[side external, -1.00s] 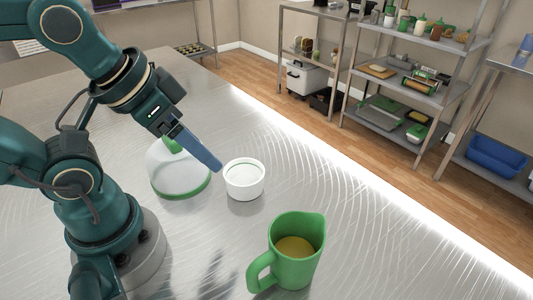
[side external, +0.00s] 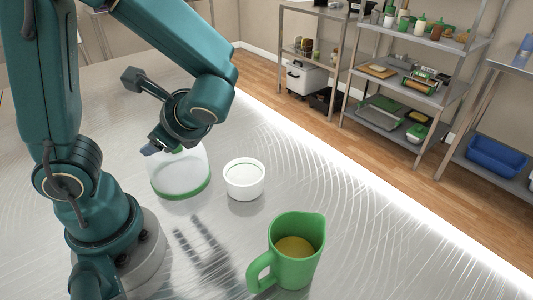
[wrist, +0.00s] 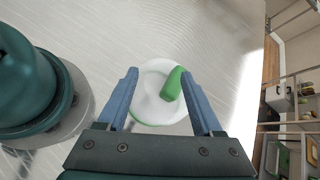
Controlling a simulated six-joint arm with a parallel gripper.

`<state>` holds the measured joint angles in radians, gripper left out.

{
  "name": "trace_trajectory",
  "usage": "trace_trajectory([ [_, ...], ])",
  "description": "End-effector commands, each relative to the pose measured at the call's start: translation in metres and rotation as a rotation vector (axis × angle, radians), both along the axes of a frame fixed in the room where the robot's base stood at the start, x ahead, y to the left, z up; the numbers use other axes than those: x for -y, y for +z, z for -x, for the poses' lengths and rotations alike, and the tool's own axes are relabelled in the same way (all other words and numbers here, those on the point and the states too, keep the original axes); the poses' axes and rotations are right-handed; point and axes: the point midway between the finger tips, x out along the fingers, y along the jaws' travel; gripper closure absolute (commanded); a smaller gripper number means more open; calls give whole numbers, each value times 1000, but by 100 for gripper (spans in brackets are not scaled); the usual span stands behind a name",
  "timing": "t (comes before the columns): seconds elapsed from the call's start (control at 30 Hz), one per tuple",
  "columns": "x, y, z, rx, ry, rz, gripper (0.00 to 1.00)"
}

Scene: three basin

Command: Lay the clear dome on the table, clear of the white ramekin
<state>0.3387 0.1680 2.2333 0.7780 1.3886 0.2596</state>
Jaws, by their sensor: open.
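The clear dome (side external: 180,177) with a green rim stands on the metal table, just left of the white ramekin (side external: 244,180), with a small gap between them. In the wrist view the dome (wrist: 152,108) shows from above, with its green handle (wrist: 172,84) up. My gripper (side external: 150,149) is by the top of the dome in the side view, its fingers mostly hidden by my wrist. In the wrist view my gripper (wrist: 165,90) is open, its two blue fingers on either side of the dome's handle, holding nothing. The ramekin is out of sight in the wrist view.
A green jug (side external: 297,252) with yellowish liquid stands nearer the camera, right of the ramekin. The table (side external: 390,235) is bare to the right and behind. Metal shelves (side external: 410,90) stand beyond the table's edge.

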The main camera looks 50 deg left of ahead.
Motion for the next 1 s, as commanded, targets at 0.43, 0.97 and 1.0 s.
trace_trajectory([
  [0.43,4,-24,-29,-354,-335,-309,32],
  [0.97,-38,-40,-28,-372,-350,-318,32],
  [1.0,-40,-41,-28,-371,-349,-317,32],
])
